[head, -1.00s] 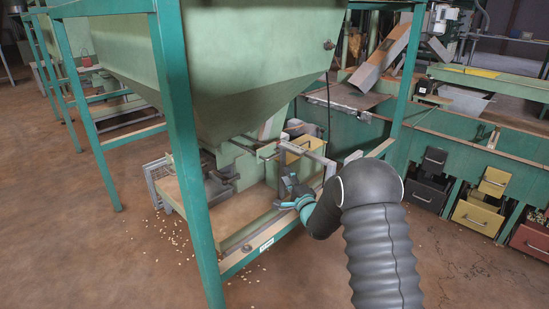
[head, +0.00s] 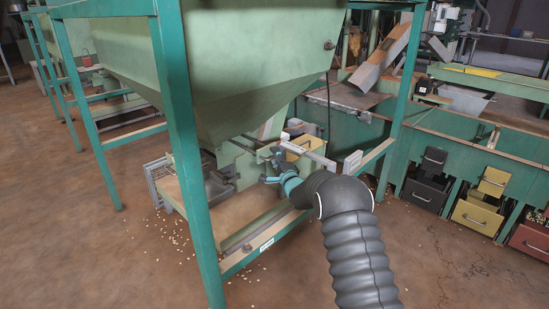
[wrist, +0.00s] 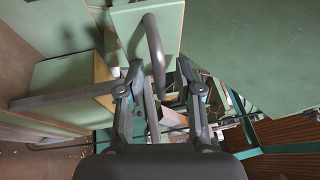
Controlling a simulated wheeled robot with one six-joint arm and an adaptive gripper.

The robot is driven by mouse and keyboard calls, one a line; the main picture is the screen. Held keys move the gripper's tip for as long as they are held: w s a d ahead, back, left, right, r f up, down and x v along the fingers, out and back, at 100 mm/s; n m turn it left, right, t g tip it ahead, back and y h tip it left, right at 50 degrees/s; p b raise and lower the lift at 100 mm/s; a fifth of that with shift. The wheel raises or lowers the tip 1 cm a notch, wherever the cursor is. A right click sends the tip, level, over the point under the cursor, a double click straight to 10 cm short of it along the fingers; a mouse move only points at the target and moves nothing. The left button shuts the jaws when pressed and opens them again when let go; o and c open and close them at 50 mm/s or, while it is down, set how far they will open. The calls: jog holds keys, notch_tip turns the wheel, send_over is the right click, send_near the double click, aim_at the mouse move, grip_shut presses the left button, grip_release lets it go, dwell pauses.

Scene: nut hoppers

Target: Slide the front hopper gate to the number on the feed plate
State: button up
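The front hopper (head: 235,80) is a large pale green funnel on a teal frame, with its outlet and gate parts (head: 245,162) below it. My gripper (head: 272,167) is at the right side of this outlet. In the wrist view my gripper (wrist: 160,66) is open, its two fingers apart. A curved grey handle (wrist: 154,45) on a green block (wrist: 130,25) shows between the fingertips; I cannot tell whether they touch it. A small white plate (head: 266,245) is on the front rail; its writing is too small to read.
A teal post (head: 186,150) stands left of the outlet. A wooden-topped rail (head: 285,228) runs along the front. Yellow, black and red bins (head: 476,216) line the right. Spilled nuts lie on the floor at the left.

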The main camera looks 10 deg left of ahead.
grip_shut()
jog(key=shift+s+d+b, duration=0.6)
jog(key=shift+s+d, duration=0.15)
jog(key=shift+d, duration=0.35)
grip_release()
jog(key=shift+a, duration=0.1)
